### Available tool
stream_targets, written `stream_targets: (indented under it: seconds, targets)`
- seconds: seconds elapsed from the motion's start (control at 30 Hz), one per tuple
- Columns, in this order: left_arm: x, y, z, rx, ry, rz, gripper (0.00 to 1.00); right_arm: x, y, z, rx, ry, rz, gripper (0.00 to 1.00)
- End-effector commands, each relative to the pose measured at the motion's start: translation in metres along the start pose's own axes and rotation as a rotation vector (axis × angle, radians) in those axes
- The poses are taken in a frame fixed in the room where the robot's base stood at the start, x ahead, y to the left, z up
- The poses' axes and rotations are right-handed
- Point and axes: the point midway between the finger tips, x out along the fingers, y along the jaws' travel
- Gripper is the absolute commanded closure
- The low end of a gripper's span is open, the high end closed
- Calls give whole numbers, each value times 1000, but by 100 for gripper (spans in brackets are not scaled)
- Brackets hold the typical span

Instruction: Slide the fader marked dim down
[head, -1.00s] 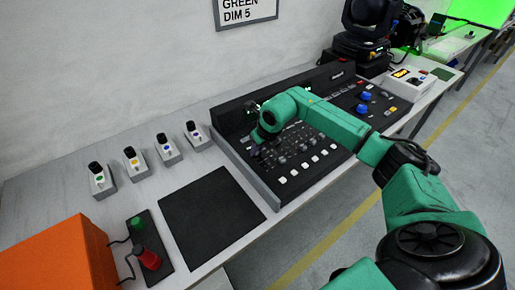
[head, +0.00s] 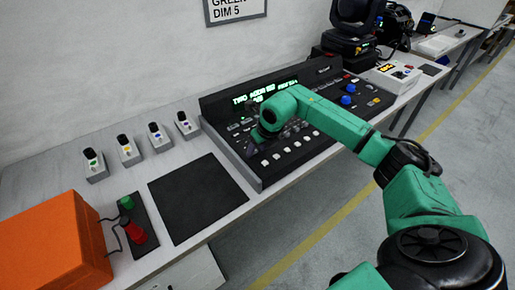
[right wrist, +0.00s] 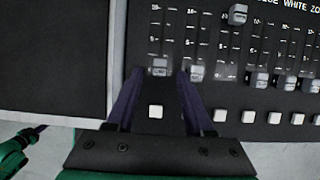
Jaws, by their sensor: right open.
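The control console (head: 215,104) stands on the bench, with green text lit on its display. In the right wrist view a row of fader slots shows, with grey caps. The leftmost fader cap (right wrist: 159,68) sits low in its slot, between the fingertips of my open right gripper (right wrist: 161,74). A second cap (right wrist: 195,73) sits just right of the right finger. Another cap (right wrist: 237,14) stands much higher. The lettering above is cut off, and I cannot read which fader is marked dim. In the head view my right gripper (head: 254,145) is over the console's left part, partly hidden by its arm.
White buttons (right wrist: 155,112) run below the faders. Left of the console are a black mat (head: 198,197), several small switch boxes (head: 124,150), a red button (head: 135,232) and an orange box (head: 50,240).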

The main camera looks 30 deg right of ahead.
Motion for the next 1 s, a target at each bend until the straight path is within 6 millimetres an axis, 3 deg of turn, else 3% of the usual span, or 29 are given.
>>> stream_targets:
  seconds: [0.27, 0.37, 0.7, 0.83, 1.0]
  targets:
    - [2, 1, 11, 0, -17, 2, 100, -10, 0, 1, -1, -5, 0, 48]
    - [6, 1, 12, 0, -18, 2, 100, -30, -1, 0, -1, -6, -3, 48]
    - [17, 1, 13, 0, -19, 1, 100, -126, -1, 0, 0, -4, -1, 48]
    - [18, 1, 14, 0, -19, 1, 100, -143, -1, 0, 0, -3, 0, 48]
    - [18, 1, 14, 0, -19, 1, 100, -146, -1, 0, 0, 0, 0, 48]
